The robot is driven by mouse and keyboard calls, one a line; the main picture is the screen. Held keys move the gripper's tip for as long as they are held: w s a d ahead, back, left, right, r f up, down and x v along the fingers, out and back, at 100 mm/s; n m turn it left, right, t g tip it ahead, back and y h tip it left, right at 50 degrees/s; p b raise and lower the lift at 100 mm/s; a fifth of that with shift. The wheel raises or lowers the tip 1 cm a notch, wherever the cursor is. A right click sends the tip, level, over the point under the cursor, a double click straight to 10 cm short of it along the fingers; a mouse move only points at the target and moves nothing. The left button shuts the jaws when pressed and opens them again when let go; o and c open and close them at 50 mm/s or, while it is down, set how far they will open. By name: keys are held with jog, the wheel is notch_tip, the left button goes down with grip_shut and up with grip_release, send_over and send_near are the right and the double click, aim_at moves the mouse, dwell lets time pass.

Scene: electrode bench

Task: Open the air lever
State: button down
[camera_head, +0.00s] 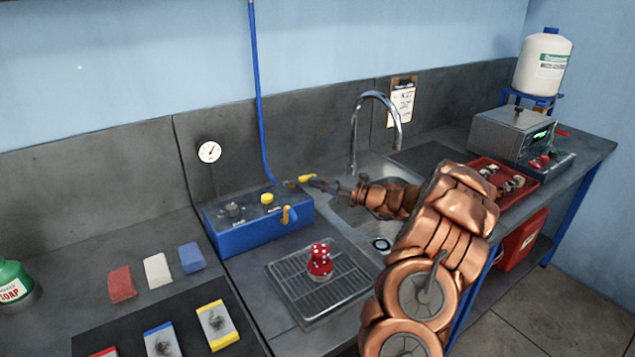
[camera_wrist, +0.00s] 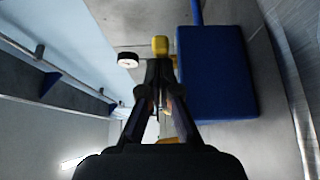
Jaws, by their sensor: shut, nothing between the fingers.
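The air lever looks like a small yellow handle (camera_head: 306,178) at the lower end of the blue air pipe (camera_head: 260,100), just behind the blue box. My gripper (camera_head: 320,184) is shut and empty. Its dark fingertips are at the right side of the yellow handle, very close to it. In the wrist view a yellow piece (camera_wrist: 160,45) shows just beyond my fingertips (camera_wrist: 160,72), beside the blue box (camera_wrist: 217,75). I cannot tell whether they touch, or clearly how the lever is turned.
A gauge (camera_head: 209,152) hangs on the wall. The faucet (camera_head: 377,115) and sink stand close to my arm. A rack (camera_head: 290,290) holds a red object.

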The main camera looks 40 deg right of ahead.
jog(key=p, duration=0.3)
jog(key=shift+w+d+r+y, duration=0.2)
jog(key=shift+r+y, duration=0.1)
jog(key=shift+n+g+y+p, duration=0.3)
jog(key=shift+n+p, duration=0.1)
jog(key=shift+p, duration=0.5)
jog(key=w+d+p, duration=0.1)
jog(key=p, duration=0.1)
jog(key=shift+f+p, duration=0.3)
